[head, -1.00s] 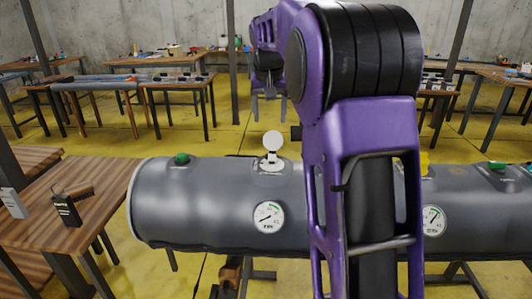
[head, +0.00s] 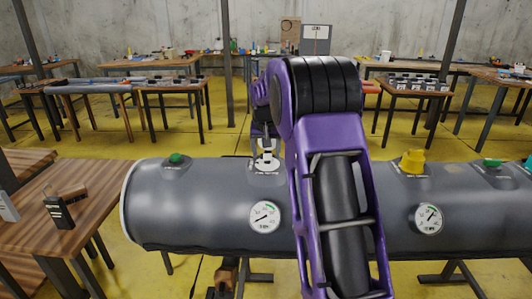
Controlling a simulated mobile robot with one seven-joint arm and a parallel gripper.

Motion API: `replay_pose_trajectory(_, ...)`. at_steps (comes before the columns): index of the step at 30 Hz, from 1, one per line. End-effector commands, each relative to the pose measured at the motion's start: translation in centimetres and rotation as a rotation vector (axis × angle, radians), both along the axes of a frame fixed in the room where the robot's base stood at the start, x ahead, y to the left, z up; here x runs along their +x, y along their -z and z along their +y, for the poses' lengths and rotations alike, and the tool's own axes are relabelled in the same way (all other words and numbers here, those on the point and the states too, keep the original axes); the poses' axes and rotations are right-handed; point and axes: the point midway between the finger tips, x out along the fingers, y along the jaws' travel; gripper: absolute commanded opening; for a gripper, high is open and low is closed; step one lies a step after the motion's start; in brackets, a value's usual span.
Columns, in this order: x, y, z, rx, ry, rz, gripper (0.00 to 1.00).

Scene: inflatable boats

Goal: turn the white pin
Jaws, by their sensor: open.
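The white pin (head: 267,163) stands on its pale round base on top of the grey inflatable tube (head: 200,205), left of my purple arm. My gripper (head: 265,147) is down at the upper part of the pin, its open fingers about the pin's head. The head is partly covered, and I cannot tell whether the fingers touch it.
A green valve cap (head: 176,159) sits to the left on the tube and a yellow fitting (head: 413,161) to the right. Round gauges (head: 264,217) face me. A wooden table (head: 85,205) stands close at left. My arm hides the tube's middle.

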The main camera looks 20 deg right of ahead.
Motion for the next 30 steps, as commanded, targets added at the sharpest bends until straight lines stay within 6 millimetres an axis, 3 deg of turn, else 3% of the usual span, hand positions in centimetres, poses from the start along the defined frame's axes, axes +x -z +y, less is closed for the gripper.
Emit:
replay_pose_trajectory(8,0.05,0.08,-0.01,0.0,0.0,0.0,0.72)
replay_pose_trajectory(20,0.04,0.06,0.0,0.0,0.0,0.0,0.0)
replay_pose_trajectory(30,0.0,-0.02,-0.06,0.001,-0.029,0.0,0.0)
